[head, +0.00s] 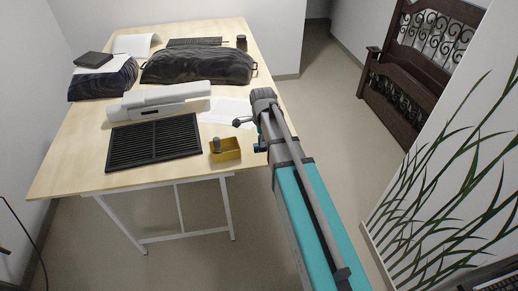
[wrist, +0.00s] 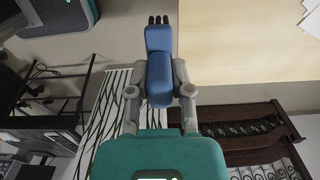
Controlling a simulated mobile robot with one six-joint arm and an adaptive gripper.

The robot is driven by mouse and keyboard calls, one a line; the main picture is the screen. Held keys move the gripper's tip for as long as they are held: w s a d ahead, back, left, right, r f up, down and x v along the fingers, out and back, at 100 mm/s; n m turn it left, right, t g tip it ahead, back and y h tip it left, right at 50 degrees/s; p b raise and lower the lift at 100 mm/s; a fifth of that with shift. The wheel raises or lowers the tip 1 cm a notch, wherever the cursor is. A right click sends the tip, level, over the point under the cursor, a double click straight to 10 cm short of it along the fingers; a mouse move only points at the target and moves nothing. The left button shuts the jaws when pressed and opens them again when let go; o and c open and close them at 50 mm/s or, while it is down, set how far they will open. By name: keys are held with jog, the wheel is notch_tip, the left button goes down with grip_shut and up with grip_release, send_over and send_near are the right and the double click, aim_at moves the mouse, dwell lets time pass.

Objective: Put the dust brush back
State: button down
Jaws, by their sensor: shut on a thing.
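The dust brush (wrist: 158,50) has a blue handle and dark bristle tufts at its far end. My gripper (wrist: 159,82) is shut on the blue handle, with one grey finger on each side in the wrist view. The bristles point away from my wrist, beside the pale wooden tabletop in that view. In the head view my arm reaches to the table's right edge. A small blue patch (head: 258,148) there seems to be part of the brush, but most of it is hidden.
A small yellow open box (head: 231,156) with a grey cylindrical item in it stands near the right edge of the wooden table (head: 70,180). A black slatted grille (head: 153,143), a white device (head: 160,101) and black bags (head: 198,67) lie there too. A plant-patterned panel (head: 440,180) stands at right.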

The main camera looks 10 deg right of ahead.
jog(key=shift+s+d+r, duration=0.1)
jog(key=shift+s, duration=0.35)
jog(key=shift+w, duration=0.15)
jog(key=w+d+f+b, duration=0.1)
jog(key=w+f+b, duration=0.8)
jog(key=w, duration=0.3)
jog(key=shift+w+d, duration=0.4)
jog(key=shift+f, duration=0.1)
